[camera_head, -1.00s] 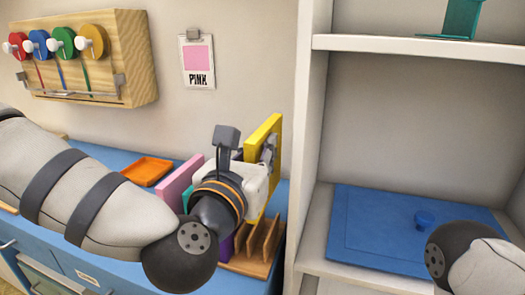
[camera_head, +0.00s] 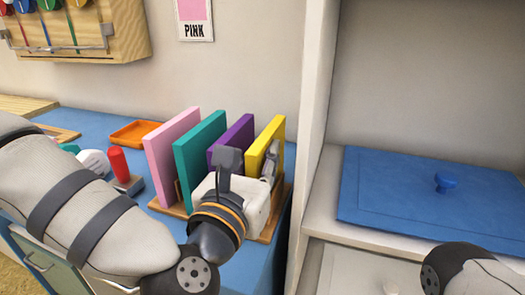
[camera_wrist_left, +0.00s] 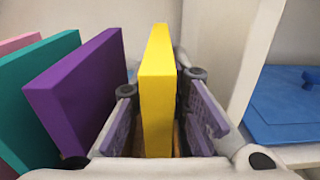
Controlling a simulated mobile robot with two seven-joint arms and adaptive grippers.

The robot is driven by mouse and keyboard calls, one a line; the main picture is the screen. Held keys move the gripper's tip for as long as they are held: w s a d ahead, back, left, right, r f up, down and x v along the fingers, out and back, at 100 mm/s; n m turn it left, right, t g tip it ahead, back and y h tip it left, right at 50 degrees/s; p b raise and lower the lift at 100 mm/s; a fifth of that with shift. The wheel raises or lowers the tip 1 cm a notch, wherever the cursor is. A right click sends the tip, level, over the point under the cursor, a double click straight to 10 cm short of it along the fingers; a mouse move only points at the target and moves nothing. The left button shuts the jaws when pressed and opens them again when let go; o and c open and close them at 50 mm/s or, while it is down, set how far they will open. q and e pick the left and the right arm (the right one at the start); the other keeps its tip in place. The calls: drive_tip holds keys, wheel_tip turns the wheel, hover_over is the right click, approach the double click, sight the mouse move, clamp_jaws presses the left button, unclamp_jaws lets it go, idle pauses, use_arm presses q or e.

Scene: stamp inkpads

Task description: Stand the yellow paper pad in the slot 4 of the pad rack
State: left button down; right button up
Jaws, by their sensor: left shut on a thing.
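The yellow paper pad (camera_head: 266,142) stands upright at the right end of the row of pads. My left gripper (camera_head: 270,166) is shut on it, with a finger on each side; the pad also shows between the fingers in the left wrist view (camera_wrist_left: 158,90). The wooden pad rack (camera_head: 168,208) holds a pink pad (camera_head: 172,142), a teal pad (camera_head: 200,147) and a purple pad (camera_head: 233,135), left of the yellow one. The yellow pad's lower edge is hidden by my gripper, so I cannot tell whether it rests in slot 4. My right gripper is not in view.
The shelf unit's white side wall (camera_head: 316,120) stands close to the right of the rack. A blue lidded box (camera_head: 395,205) lies on its shelf. An orange tray (camera_head: 133,132) and a red-handled stamp (camera_head: 119,164) are on the blue counter left of the rack.

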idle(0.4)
use_arm(q)
drive_tip(key=c, duration=1.5)
unclamp_jaws()
